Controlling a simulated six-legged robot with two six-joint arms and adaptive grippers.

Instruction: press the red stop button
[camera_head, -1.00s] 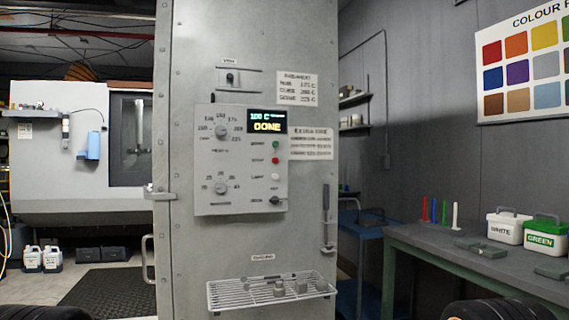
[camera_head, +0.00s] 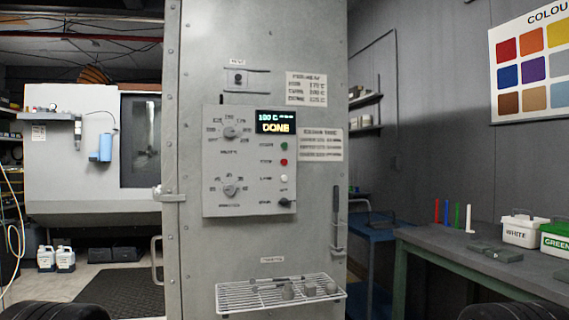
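The red stop button (camera_head: 283,162) is a small round button on the grey control panel (camera_head: 215,170). It sits below a green button (camera_head: 283,147) and above a white one (camera_head: 283,178). The panel is mounted on the front of a tall grey cabinet (camera_head: 315,40). Its display (camera_head: 276,122) reads "DONE" with a temperature above it. Two dials, an upper one (camera_head: 230,132) and a lower one (camera_head: 230,190), are left of the buttons. Neither gripper is in view. Only dark rounded parts show at the bottom corners, and nothing touches the button.
A wire shelf (camera_head: 235,303) with small parts juts out below the panel. A door handle (camera_head: 156,260) sticks out at the cabinet's left edge. On the right a workbench (camera_head: 430,240) holds a white tub (camera_head: 520,230) and a green-labelled tub (camera_head: 556,240). Floor shows at left.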

